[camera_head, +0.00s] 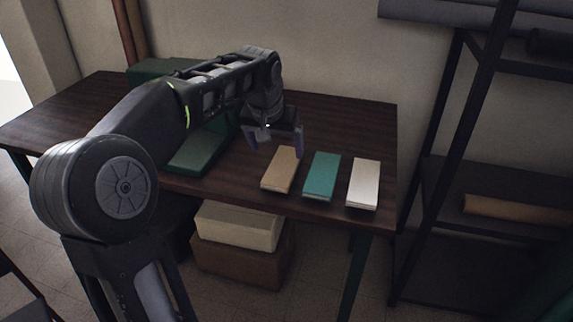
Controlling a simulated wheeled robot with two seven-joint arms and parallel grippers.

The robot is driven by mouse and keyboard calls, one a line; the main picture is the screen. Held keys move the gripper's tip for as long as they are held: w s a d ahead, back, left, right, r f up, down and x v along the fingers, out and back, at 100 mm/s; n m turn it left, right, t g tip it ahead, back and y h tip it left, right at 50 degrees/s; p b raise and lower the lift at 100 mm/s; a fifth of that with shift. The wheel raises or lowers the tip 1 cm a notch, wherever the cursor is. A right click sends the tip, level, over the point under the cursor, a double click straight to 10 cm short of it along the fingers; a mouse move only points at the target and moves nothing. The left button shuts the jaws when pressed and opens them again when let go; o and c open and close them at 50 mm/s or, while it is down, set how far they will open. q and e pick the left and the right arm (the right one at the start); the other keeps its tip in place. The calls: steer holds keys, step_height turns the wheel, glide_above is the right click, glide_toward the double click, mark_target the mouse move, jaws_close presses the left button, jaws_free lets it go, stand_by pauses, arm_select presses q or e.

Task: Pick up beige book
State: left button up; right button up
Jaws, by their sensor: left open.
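The beige book (280,169) lies flat on the dark wooden table near its front edge. It is the leftmost of three books in a row. My left gripper (273,147) is open, with its fingers pointing down at the upper end of the beige book. One finger shows on each side, at the left and the right. I cannot tell how high the fingertips are above the book. The gripper looks empty. My right gripper does not show.
A teal book (321,175) and a white book (364,183) lie to the right of the beige one. A green box (199,151) stands to the left, partly behind my arm. Boxes (240,226) sit under the table (352,121). A dark shelf rack (443,140) stands at the right.

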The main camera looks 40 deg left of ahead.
mark_target(283, 165)
arm_select(q)
steer(key=shift+x, duration=1.35)
steer(key=x, duration=0.5)
steer(key=shift+w+d+f, duration=0.1)
steer(key=shift+w, duration=0.05)
steer(key=shift+c, duration=0.2)
steer(key=c, duration=1.6)
steer(key=shift+o, duration=0.2)
step_height(283, 165, up, 10)
steer(key=p, duration=0.1)
